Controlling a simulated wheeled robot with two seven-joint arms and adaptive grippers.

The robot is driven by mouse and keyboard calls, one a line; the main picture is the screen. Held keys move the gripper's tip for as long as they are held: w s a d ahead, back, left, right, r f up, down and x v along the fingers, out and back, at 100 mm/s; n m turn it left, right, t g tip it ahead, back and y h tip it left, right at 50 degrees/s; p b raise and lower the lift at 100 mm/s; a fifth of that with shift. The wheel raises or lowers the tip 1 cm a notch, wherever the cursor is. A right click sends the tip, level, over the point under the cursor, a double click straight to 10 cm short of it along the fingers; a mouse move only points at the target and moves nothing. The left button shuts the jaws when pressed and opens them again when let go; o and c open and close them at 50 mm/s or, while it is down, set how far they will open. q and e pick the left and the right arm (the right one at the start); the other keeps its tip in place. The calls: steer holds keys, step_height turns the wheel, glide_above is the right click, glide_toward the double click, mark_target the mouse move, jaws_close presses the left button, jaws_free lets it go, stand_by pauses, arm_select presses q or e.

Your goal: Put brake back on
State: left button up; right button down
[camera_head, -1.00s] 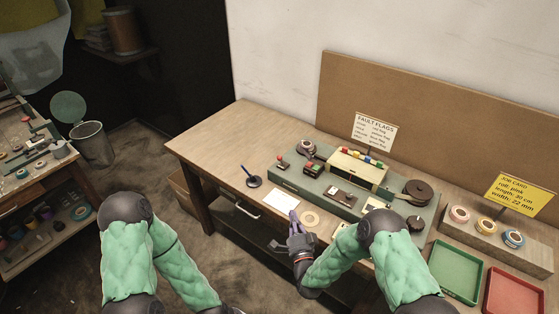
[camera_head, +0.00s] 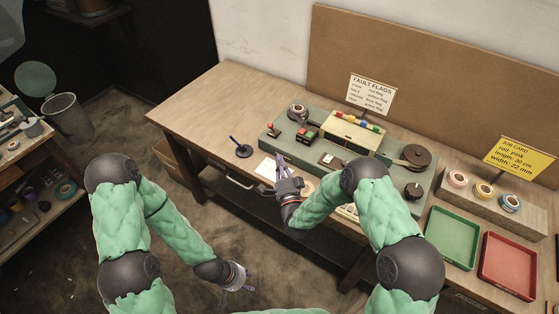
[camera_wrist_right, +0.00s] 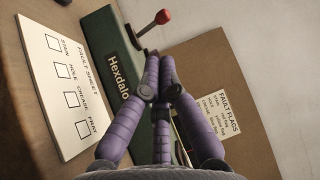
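In the head view a small red-topped part (camera_head: 271,128) shows at the machine's left end. I cannot tell for certain which control is the brake. My right gripper (camera_head: 281,160) is over the machine's front edge beside the white sheet. Its purple fingers (camera_wrist_right: 155,55) are drawn together, empty, just below the lever; contact is unclear. My left gripper (camera_head: 236,292) hangs low in front of the table, fingers spread and empty.
The fault sheet (camera_wrist_right: 62,75) lies on the table (camera_head: 200,104) at the machine's front. A tape-roll holder (camera_head: 490,206), green tray (camera_head: 452,238) and red tray (camera_head: 508,266) are at right. The table's left end is clear.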

mark_target(272, 128)
steer(key=b+x, duration=0.1)
steer(key=x, duration=1)
steer(key=shift+w+b, duration=0.1)
steer(key=shift+b, duration=0.25)
steer(key=shift+w+d+r+m+g+h+p, duration=0.1)
steer(key=shift+w+r+m+g+h+p, duration=0.1)
steer(key=shift+r+m+g+h+p, duration=0.3)
steer(key=shift+w+d+r+m+g, duration=0.2)
steer(key=shift+w+m+g, duration=0.1)
steer(key=shift+m, duration=0.3)
steer(key=shift+w+d+r+m+g+p, duration=0.25)
steer(key=shift+r+m+g+p, duration=0.1)
steer(key=shift+m+g, duration=0.2)
steer(key=shift+w+d+r+m+g, duration=0.1)
steer(key=shift+w+d+m+g, duration=0.15)
steer(key=shift+m+g, duration=0.25)
steer(key=shift+w+d+r+m+g, duration=0.1)
steer(key=shift+w+d+m+g, duration=0.05)
steer(key=shift+w+m+g, duration=0.25)
steer(key=shift+w+d+m+g+b, duration=0.25)
steer(key=shift+m+g+b, duration=0.1)
steer(key=shift+g, duration=0.2)
steer(key=shift+a+f, duration=0.1)
steer(key=shift+s, duration=0.1)
